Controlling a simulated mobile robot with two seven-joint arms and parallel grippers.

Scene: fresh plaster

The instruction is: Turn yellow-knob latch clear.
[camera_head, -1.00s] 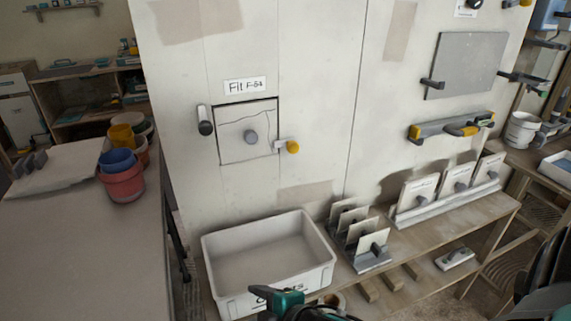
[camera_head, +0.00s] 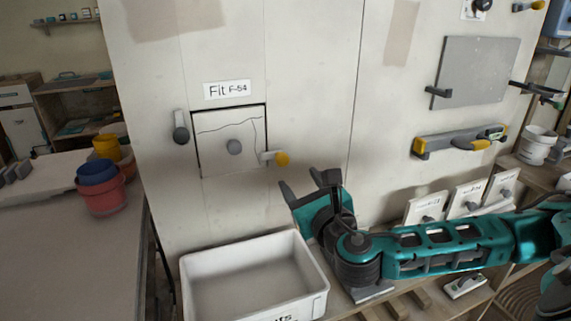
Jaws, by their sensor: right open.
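My left gripper is not in view.
A white bin (camera_head: 253,235) stands below the panel. A shelf at right holds several upright plates (camera_head: 467,196). A grey board (camera_head: 474,72) and a yellow-ended level (camera_head: 458,140) hang on the wall. Red and blue buckets (camera_head: 103,194) stand on the left table.

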